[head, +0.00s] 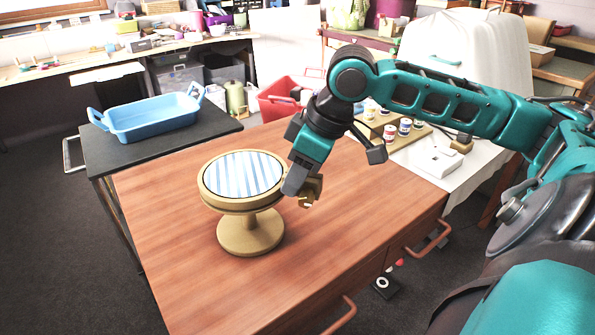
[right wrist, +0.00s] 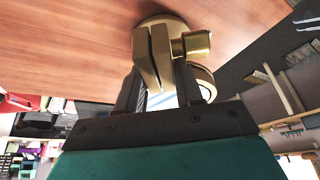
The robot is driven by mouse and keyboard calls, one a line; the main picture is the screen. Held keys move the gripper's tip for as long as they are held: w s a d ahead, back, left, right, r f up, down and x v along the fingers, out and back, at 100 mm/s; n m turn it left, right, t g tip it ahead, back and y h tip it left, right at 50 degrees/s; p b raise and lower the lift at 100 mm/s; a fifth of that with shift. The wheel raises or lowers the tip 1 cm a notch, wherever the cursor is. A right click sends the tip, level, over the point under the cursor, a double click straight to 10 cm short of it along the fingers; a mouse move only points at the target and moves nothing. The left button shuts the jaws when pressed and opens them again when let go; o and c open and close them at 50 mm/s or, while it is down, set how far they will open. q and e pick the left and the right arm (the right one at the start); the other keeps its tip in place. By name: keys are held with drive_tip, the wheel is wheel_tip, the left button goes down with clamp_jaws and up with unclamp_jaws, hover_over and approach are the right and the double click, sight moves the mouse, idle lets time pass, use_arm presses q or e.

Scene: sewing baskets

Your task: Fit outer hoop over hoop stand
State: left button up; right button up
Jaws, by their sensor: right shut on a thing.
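A tan round hoop stand (head: 250,237) stands upright on the wooden table, with blue-and-white striped fabric (head: 242,175) across its top. The tan outer hoop (head: 204,188) lies around the fabric's edge at the stand's top, looking about level; I cannot tell whether it is fully seated. Its clasp and brass screw (head: 309,190) stick out to the right. My right gripper (head: 299,186) is shut on the outer hoop at this clasp. In the right wrist view, the clasp (right wrist: 152,62) sits between the fingers (right wrist: 163,90). My left gripper is not in view.
A blue tub (head: 150,118) stands on a dark side table at the left. A tray of thread spools (head: 404,127) and a white box (head: 436,160) lie beyond my right arm. A red crate (head: 285,98) is behind the table. The table's front and right are clear.

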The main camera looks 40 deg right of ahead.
drive_tip(key=shift+f, duration=0.25)
drive_tip(key=o, duration=1.2)
drive_tip(key=shift+v, duration=1)
drive_tip(key=shift+s+d+r+b, duration=0.2)
drive_tip(key=shift+r+b, duration=0.1)
drive_tip(key=shift+b, duration=0.15)
drive_tip(key=b+v, duration=0.2)
drive_tip(key=b, duration=0.1)
drive_tip(key=v, duration=0.8)
drive_tip(key=shift+a+r+p, duration=0.1)
drive_tip(key=shift+r+p, duration=0.1)
drive_tip(key=shift+p, duration=0.15)
